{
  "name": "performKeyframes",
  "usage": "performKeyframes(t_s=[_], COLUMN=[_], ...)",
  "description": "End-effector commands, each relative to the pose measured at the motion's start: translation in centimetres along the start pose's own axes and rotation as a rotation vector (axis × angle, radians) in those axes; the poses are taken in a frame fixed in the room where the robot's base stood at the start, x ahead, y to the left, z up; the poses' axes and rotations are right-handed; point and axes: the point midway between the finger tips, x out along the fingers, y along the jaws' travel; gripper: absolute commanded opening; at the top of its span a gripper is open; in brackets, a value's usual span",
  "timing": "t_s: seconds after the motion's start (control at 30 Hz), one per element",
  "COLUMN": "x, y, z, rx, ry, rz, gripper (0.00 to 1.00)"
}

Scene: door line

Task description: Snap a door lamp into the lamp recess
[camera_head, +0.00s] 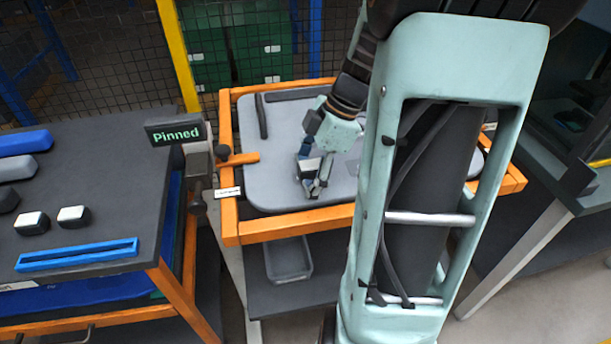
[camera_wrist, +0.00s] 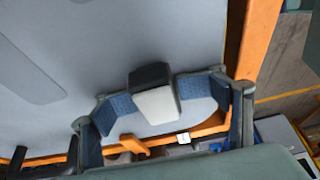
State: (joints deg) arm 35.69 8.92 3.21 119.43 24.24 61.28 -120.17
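My gripper (camera_head: 318,183) is over the near part of a grey door panel (camera_head: 276,182), which lies in an orange frame. In the wrist view, my gripper (camera_wrist: 158,95) has its blue pads against both sides of a door lamp (camera_wrist: 156,104), a small block with a white face and a black part. The lamp also shows as a pale block in the head view (camera_head: 311,164). The door panel (camera_wrist: 110,38) fills much of the wrist view behind the lamp. I cannot make out the lamp recess for certain. Whether the lamp touches the panel is unclear.
Two more black-and-white lamps (camera_head: 73,216) sit on the dark table (camera_head: 110,190) at left, near a blue strip tray (camera_head: 78,254). A "Pinned" sign (camera_head: 176,133) stands beside the orange frame (camera_head: 229,226). A grey bin (camera_head: 288,259) is below. My arm hides the panel's right part.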

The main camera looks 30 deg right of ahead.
Motion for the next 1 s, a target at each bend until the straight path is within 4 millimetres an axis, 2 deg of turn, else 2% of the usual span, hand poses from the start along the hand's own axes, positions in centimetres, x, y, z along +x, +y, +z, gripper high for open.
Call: performKeyframes(t_s=[0.03, 0.23, 0.67, 0.77, 1.0], x=[0.1, -0.1, -0.6, -1.5, -6.4], y=[-0.1, 0.1, 0.2, 0.3, 0.2], z=[0.0, 0.1, 0.2, 0.2, 0.1], rx=[0.000, 0.001, 0.001, 0.001, 0.000], ry=[0.001, -0.002, -0.005, -0.006, -0.006], rz=[-0.003, 0.004, 0.009, 0.012, 0.014], gripper=[0.62, 0.82, 0.82, 0.82, 0.82])
